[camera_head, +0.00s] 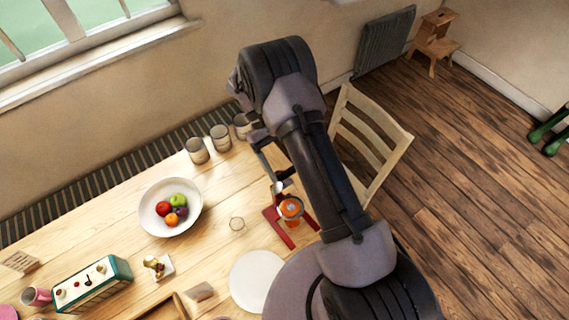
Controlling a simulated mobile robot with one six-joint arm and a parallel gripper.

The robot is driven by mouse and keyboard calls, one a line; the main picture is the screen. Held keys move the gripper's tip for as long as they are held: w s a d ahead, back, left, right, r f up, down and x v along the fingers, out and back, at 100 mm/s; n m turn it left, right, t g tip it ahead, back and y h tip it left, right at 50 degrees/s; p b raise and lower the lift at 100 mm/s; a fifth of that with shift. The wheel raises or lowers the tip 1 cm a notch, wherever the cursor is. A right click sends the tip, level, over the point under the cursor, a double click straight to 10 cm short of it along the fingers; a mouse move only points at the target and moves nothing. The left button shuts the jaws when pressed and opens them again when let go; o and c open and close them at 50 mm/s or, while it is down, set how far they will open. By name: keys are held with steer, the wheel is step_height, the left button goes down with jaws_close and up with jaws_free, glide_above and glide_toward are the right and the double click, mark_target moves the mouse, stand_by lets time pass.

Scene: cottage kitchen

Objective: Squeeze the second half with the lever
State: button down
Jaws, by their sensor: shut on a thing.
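A red juicer stand (271,214) is on the wooden table, just left of my arm. An orange half (291,208) shows at the juicer, under a small pale metal part (279,187). My gripper (274,170) is just above and behind the juicer. It is shut on what looks like the juicer's lever; my arm hides most of the lever and part of the jaws.
A white fruit bowl (150,218) sits on the table to the left, and a pale round plate (256,280) lies in front. Several grey cups (197,150) stand along the back edge. A wooden chair (370,140) is behind my arm.

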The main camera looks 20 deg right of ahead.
steer(key=shift+c, duration=0.6)
jaws_free()
steer(key=shift+w+f, duration=0.1)
steer(key=p+v, duration=0.1)
steer(key=v, duration=1.1)
steer(key=shift+p, duration=0.4)
